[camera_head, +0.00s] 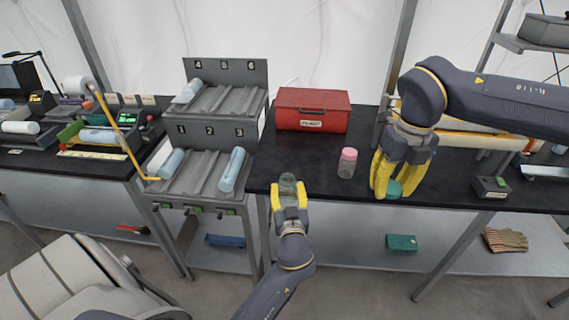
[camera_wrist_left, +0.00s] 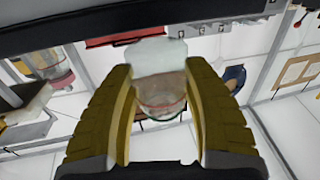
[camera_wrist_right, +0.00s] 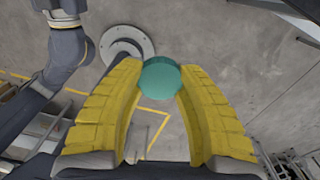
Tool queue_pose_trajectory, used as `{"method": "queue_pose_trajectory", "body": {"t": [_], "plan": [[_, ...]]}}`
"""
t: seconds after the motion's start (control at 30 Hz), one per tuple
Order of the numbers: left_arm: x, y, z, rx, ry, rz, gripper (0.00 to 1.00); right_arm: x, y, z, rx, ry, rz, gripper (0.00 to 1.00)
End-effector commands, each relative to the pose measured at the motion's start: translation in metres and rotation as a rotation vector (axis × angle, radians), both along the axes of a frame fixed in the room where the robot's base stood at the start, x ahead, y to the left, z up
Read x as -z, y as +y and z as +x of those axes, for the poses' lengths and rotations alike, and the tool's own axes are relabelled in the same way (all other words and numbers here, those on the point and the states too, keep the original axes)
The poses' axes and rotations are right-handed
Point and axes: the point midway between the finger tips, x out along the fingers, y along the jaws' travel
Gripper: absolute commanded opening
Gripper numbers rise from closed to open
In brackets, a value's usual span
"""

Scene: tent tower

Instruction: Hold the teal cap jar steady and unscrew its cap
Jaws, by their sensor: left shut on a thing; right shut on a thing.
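The clear glass jar (camera_head: 287,182) is at the front edge of the black table in the head view, with no cap seen on it. My left gripper (camera_head: 289,196) is shut on the jar. In the left wrist view the jar (camera_wrist_left: 158,80) sits between the yellow fingers. The teal cap (camera_head: 394,190) is off to the right, clearly apart from the jar. My right gripper (camera_head: 393,183) is shut on the cap, pointing down near the table's front edge. The round cap (camera_wrist_right: 160,78) also shows between the fingertips in the right wrist view.
A pink-capped jar (camera_head: 347,163) stands on the table between my two grippers. A red box (camera_head: 312,110) is behind it. A grey stepped rack (camera_head: 205,170) with bluish rolls stands to the left. A small dark device (camera_head: 492,188) is at the right.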

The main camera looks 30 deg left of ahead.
Motion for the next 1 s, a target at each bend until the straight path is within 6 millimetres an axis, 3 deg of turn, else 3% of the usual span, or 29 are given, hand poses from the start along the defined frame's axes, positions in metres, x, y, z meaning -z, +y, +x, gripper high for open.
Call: {"method": "queue_pose_trajectory", "body": {"t": [0.43, 1.0], "plan": [[-0.001, 0.057, 0.077, 0.001, -0.001, 0.004, 0.0, 0.0, 0.0, 0.0, 0.0, 0.0, 0.0, 0.0], [-0.002, 0.088, 0.118, 0.002, -0.001, 0.003, 0.0, 0.0, 0.0, 0.0, 0.0, 0.0, 0.0, 0.0]]}}
